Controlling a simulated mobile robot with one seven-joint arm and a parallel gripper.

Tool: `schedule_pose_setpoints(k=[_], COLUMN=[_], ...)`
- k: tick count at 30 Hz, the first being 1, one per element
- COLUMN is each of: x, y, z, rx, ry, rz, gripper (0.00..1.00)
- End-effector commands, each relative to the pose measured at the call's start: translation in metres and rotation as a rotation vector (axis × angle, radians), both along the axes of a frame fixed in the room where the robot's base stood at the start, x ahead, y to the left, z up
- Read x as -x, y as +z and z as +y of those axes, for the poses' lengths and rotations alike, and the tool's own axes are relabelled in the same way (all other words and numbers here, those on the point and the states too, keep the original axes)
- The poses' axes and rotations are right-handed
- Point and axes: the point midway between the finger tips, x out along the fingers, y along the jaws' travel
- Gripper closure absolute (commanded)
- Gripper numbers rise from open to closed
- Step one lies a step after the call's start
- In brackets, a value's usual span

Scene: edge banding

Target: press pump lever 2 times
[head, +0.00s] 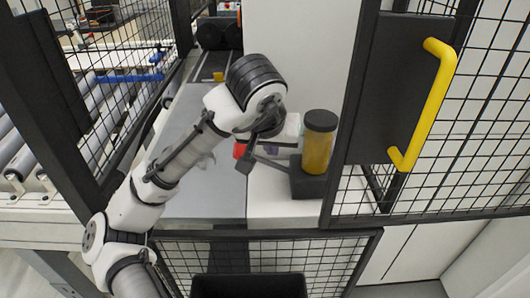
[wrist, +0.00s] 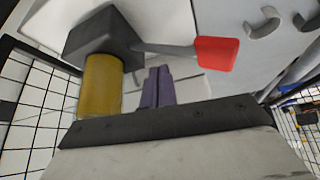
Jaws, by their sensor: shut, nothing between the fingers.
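The pump has a black base (head: 308,181) and an upright yellow cylinder with a black cap (head: 318,143). It stands on the white surface in the head view. Its lever, a grey rod with a red end, reaches left from the base; the red end (head: 239,150) is partly hidden by my arm. In the wrist view the base (wrist: 102,32), yellow cylinder (wrist: 101,85) and red lever end (wrist: 217,54) show upside down. My gripper (wrist: 157,72) is shut and empty, with its fingers near the lever rod. I cannot tell whether they touch it.
Black mesh fencing (head: 265,265) runs along the front. A black door panel with a yellow handle (head: 432,105) stands close right of the pump. A roller conveyor (head: 100,90) lies left behind mesh. The grey belt surface (head: 215,195) below my arm looks clear.

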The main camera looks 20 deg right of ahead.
Motion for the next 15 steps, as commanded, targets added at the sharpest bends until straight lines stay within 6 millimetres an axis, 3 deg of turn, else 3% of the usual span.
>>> schedule_pose_setpoints(k=[10,15], x=[0.0,0.001], y=[0.002,0.014], z=[-0.001,-0.005], rx=[0.0,-0.001], ry=[0.0,-0.002], rz=[0.0,-0.001], gripper=[1.0,1.0])
